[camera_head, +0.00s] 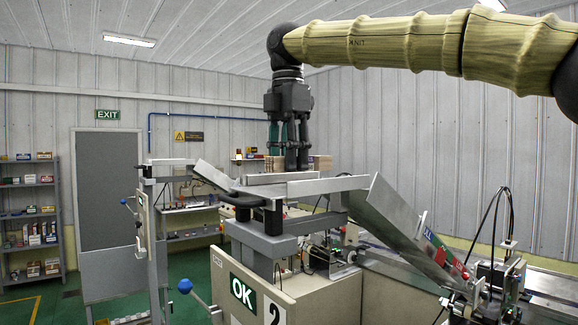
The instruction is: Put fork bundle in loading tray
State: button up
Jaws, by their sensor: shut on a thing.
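My gripper (291,163) points straight down in the middle of the head view, with its fingers shut on the fork bundle. The fork bundle (322,162) is pale wood-coloured and shows on both sides of the fingers. The loading tray (335,185) is a grey metal tray on top of the machine, directly below the gripper. Its raised front strip (268,179) hides the lower edge of the bundle. I cannot tell whether the bundle touches the tray floor.
A sloping metal chute (400,225) runs down to the right of the tray. A tilted metal plate (212,176) rises at its left. The machine cabinet (305,300) carries an OK sign. A lever with a blue knob (185,286) sticks out at the lower left. Shelves (30,215) stand far left.

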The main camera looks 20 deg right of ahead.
jog(key=shift+d+f+p, duration=0.1)
jog(key=shift+f+p, duration=0.65)
jog(key=shift+f, duration=0.75)
jog(key=shift+f, duration=0.1)
jog(key=o, duration=1)
jog(key=shift+o, duration=0.2)
notch_tip(320, 180, up, 12)
jog(key=b, duration=0.3)
